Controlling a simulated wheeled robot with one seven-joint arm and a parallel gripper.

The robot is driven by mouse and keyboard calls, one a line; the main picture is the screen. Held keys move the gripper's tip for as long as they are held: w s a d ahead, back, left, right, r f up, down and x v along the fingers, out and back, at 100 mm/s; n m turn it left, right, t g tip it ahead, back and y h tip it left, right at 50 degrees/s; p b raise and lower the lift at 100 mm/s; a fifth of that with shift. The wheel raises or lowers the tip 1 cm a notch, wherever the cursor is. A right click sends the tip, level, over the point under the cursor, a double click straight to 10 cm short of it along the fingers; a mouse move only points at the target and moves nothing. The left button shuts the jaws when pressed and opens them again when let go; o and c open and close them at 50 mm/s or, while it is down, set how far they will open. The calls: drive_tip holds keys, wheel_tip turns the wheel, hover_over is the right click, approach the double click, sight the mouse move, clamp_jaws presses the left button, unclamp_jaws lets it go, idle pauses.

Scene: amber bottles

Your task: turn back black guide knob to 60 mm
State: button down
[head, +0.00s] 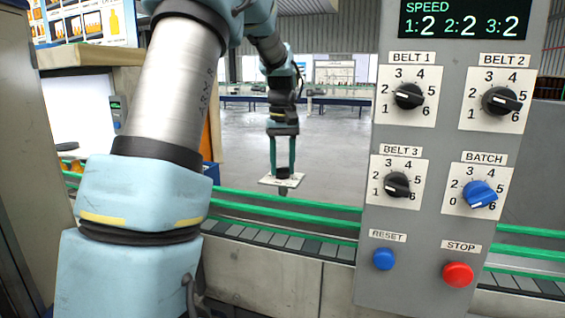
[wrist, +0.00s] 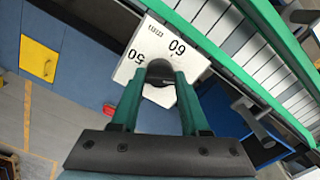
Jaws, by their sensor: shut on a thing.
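The black guide knob (head: 283,173) sits on a white scale plate (head: 268,181) beyond the green rails in the head view. My gripper (head: 283,167) reaches down from above with its two green fingers on either side of the knob. In the wrist view the dark top of the knob (wrist: 160,70) shows between the fingertips (wrist: 161,76), and my gripper is shut on it.
A grey control panel (head: 440,150) with black belt knobs, a blue batch knob (head: 480,194), a blue reset button (head: 384,259) and a red stop button (head: 457,274) stands at the right. A conveyor with green rails (head: 290,222) runs across below the plate.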

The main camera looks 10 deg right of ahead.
drive_tip(key=n+p, duration=0.2)
drive_tip(key=n, duration=0.4)
drive_tip(key=shift+r, duration=0.1)
drive_tip(key=n+p, duration=0.2)
drive_tip(key=n, duration=0.4)
idle(0.4)
drive_tip(key=shift+c, duration=2)
unclamp_jaws()
wheel_tip(320, 180, up, 11)
drive_tip(key=b, duration=0.2)
drive_tip(key=shift+f, duration=0.2)
